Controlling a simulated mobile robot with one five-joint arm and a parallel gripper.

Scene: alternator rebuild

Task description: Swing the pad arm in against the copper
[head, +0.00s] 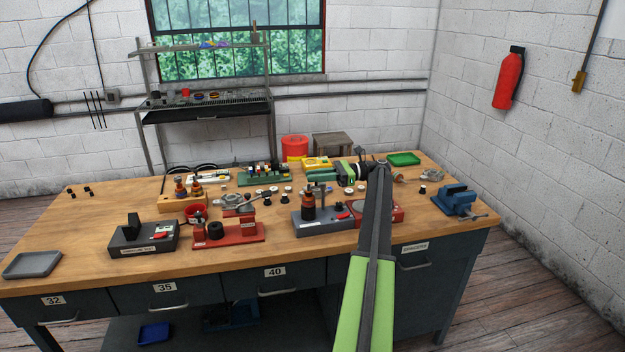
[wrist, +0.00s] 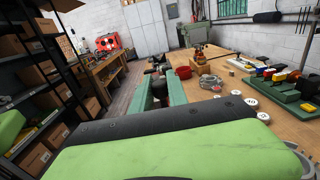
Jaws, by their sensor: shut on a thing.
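A grey fixture (head: 315,226) stands near the front edge of the bench, right of the middle. A dark rotor with a copper band (head: 308,194) stands upright on it. A thin dark post (head: 322,192) rises just right of the rotor; it looks like the pad arm. A gap between its pad and the copper cannot be made out. My gripper (head: 318,177) reaches in from the right, over the fixture. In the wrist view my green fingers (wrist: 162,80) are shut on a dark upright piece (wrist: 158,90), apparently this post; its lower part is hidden.
A red fixture (head: 230,233) and a dark meter box (head: 143,238) stand to the left. A red plate (head: 378,214) lies right of the grey fixture. A blue vise (head: 456,199) is at the right corner. Several small parts lie behind.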

